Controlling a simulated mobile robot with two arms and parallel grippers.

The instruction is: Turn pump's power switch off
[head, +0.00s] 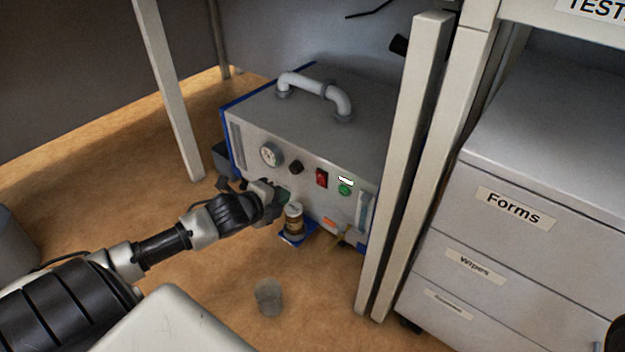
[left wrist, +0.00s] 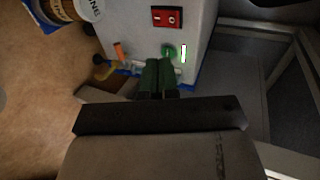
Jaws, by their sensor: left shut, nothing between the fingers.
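The pump (head: 300,135) is a grey box with blue edges and a pipe-like handle on top, standing on the floor. Its red power switch (head: 321,178) is on the front panel, between a black knob and a green lamp (head: 344,189). The switch also shows in the left wrist view (left wrist: 167,18) with white marks; which side is pressed is too small to tell. My left gripper (head: 283,196) is in front of the panel, left of and below the switch. Its green fingertips (left wrist: 158,74) are together and empty, apart from the switch. My right gripper is not seen.
A small labelled bottle (head: 294,218) stands on a blue piece by the pump's front. A clear cup (head: 268,297) is on the floor nearer me. Pale table legs (head: 405,170) rise at the pump's right, beside a drawer cabinet (head: 510,215). Another leg (head: 168,90) is at left.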

